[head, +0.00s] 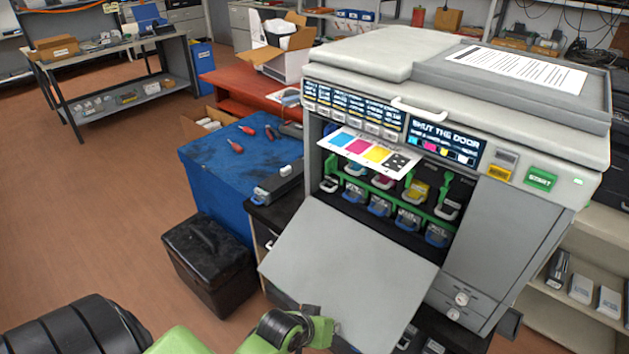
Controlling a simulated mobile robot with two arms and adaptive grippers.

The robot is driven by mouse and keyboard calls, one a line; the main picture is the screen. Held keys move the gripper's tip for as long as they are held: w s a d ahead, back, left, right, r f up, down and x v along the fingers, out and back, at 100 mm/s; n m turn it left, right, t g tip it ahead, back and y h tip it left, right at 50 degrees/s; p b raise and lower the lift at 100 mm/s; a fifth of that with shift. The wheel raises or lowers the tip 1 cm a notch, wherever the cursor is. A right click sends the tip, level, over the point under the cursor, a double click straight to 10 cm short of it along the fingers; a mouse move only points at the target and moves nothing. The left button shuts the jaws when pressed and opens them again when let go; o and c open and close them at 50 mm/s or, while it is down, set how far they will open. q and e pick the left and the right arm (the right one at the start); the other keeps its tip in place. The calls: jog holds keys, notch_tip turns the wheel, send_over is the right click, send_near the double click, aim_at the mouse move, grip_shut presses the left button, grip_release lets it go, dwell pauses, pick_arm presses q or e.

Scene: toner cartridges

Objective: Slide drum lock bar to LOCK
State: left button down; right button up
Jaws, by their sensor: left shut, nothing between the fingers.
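The multifunction printer (480,110) stands at the right with its front door (350,262) folded down and its bay open. Inside the bay, a green bar (396,201), which looks like the drum lock bar, runs across between an upper row of coloured toner cartridges and a lower row of blue-fronted units. Its LOCK marking is too small to read. My left gripper (308,322) is at the bottom, in front of the lower edge of the open door, well below the bar. It is shut and empty, with its fingertips hard to make out. My right gripper is not in view.
A colour test sheet (369,152) sticks out above the bay and overhangs it. The screen (443,140) reads "SHUT THE DOOR". A blue cabinet (220,180) with red-handled tools and a black bin (208,262) stand left of the printer. Open floor lies further left.

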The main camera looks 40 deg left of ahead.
pick_arm(q)
jog(key=w+a+r+n+t, duration=0.1)
jog(key=w+a+r+n, duration=0.1)
jog(key=w+r, duration=0.2)
jog(key=w+a+r+n+t, duration=0.2)
jog(key=w+a+r+n, duration=0.1)
jog(key=w+r, duration=0.1)
jog(key=w+a+r+n+t+y, duration=0.1)
jog(key=w+a+r+n+t, duration=0.1)
jog(key=w+a+r+n, duration=0.1)
jog(key=shift+w+r+p, duration=0.15)
jog(key=shift+w+r, duration=0.2)
jog(key=shift+w, duration=0.35)
jog(key=shift+w+r+p, duration=0.15)
jog(key=shift+w+r, duration=0.2)
jog(key=shift+w, duration=0.3)
jog(key=w+a+r+n+t+y, duration=0.4)
jog(key=w+a+r+n, duration=0.2)
jog(key=a+r+n, duration=0.35)
jog(key=b, duration=0.4)
send_near(336, 166)
jog(key=shift+m, duration=0.45)
jog(key=x, duration=0.5)
jog(key=shift+w+f, duration=0.1)
jog(key=shift+f, duration=0.1)
jog(key=shift+w+a+b, duration=0.15)
jog(key=shift+w+b, duration=0.2)
jog(key=shift+w, duration=0.25)
jog(key=shift+a, duration=0.1)
